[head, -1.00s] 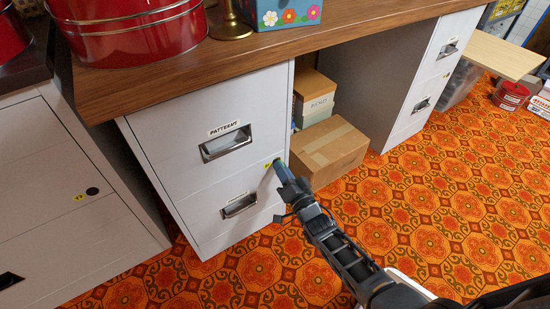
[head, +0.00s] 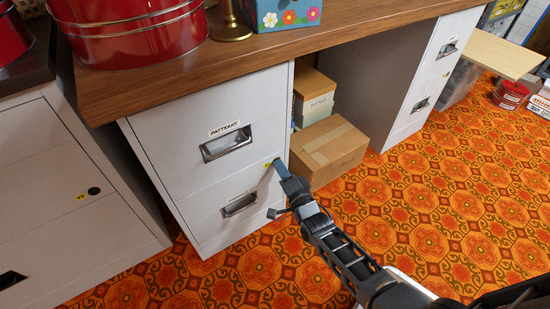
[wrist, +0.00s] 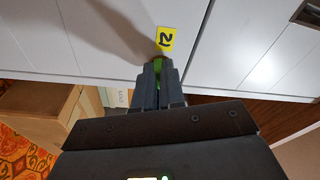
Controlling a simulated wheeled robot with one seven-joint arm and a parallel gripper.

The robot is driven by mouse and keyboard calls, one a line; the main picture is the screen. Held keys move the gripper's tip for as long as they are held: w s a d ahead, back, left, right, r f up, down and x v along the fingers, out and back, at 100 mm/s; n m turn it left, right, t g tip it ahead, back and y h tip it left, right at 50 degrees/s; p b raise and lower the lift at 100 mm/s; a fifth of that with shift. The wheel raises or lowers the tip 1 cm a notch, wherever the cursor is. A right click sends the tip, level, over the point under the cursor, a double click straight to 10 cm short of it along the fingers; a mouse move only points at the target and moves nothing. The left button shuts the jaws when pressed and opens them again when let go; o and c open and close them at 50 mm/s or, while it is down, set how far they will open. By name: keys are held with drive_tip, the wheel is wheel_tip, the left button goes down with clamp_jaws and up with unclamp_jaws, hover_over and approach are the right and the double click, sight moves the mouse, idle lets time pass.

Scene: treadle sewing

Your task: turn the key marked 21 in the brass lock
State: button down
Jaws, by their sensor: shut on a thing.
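My gripper (head: 280,169) is at the upper right corner of the lower drawer of the grey filing cabinet (head: 165,150). In the wrist view, my gripper (wrist: 158,70) is shut on a green piece, the head of the key (wrist: 158,63), pressed close to the cabinet front. The yellow tag (wrist: 166,39) beside it bears dark figures, seen turned, that look like 21. The same tag (head: 268,163) shows small in the head view. The brass lock and the key's shaft are hidden behind my fingers.
A drawer handle (head: 239,204) lies left of and below my gripper. Cardboard boxes (head: 329,150) stand right of the cabinet under the wooden top. The left cabinet has a black round lock (head: 93,191) with its own yellow tag. The patterned floor (head: 440,210) is open to the right.

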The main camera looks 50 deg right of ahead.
drive_tip(key=shift+w+r+m, duration=0.1)
drive_tip(key=shift+w+m, duration=0.05)
drive_tip(key=shift+m, duration=0.25)
drive_tip(key=shift+r+m+g, duration=0.15)
drive_tip(key=shift+m+g, duration=0.15)
drive_tip(key=shift+m, duration=1.2)
drive_tip(key=m, duration=0.2)
drive_tip(key=shift+w+r+m, duration=0.1)
drive_tip(key=shift+m, duration=0.2)
drive_tip(key=c, duration=1.1)
unclamp_jaws()
drive_tip(key=shift+c, duration=0.2)
drive_tip(key=shift+c, duration=0.5)
drive_tip(key=d+p+v, duration=0.1)
drive_tip(key=v, duration=0.6)
drive_tip(key=shift+s, duration=0.35)
